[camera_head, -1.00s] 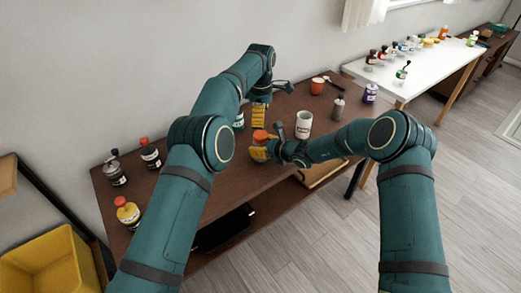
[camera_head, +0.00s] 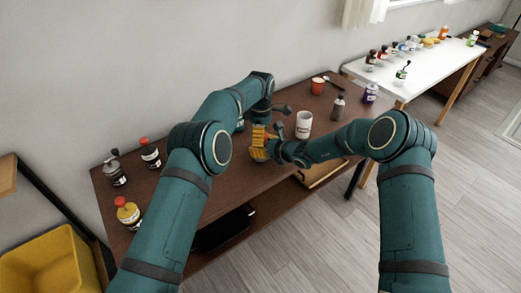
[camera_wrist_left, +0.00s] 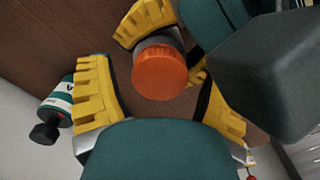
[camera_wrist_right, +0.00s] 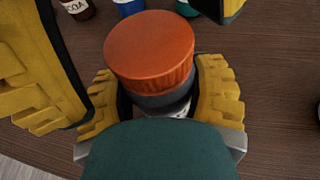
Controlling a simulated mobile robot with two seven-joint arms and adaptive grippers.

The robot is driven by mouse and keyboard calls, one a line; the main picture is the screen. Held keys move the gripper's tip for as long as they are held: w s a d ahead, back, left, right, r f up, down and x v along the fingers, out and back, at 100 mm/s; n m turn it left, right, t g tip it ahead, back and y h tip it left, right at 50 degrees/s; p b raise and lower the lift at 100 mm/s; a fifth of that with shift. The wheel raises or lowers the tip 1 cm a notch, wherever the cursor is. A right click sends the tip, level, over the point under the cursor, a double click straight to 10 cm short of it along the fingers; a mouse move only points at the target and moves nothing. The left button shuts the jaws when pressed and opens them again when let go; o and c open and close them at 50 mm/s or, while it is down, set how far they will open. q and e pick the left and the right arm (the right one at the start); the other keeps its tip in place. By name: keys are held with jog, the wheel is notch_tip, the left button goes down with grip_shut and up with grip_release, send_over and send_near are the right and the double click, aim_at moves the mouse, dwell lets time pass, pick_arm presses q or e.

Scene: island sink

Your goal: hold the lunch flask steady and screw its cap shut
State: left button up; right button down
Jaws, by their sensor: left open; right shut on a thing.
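The lunch flask, with a dark grey collar (camera_wrist_right: 165,103), stands upright on the brown table, mostly hidden by my grippers. Its orange cap (camera_wrist_right: 150,50) sits on top; how tightly, I cannot tell. The cap also shows in the left wrist view (camera_wrist_left: 160,75). My right gripper (camera_head: 258,154) is shut on the flask below the cap; its yellow fingers flank the body in the right wrist view (camera_wrist_right: 160,108). My left gripper (camera_head: 260,138) is open above, its fingers apart on either side of the cap (camera_wrist_left: 158,100), with visible gaps.
A white mug (camera_head: 303,124) stands just right of the grippers. A grey bottle (camera_head: 338,107), red cup (camera_head: 318,86) and purple bottle (camera_head: 370,93) are farther right. Several bottles, one yellow (camera_head: 128,213), stand at the left end. A green-labelled bottle (camera_wrist_left: 62,98) stands close behind.

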pick_arm(q)
jog(key=c, duration=1.3)
jog(key=m, duration=1.3)
jog(key=shift+m, duration=0.3)
jog(key=o, duration=1.3)
jog(key=shift+c, duration=0.2)
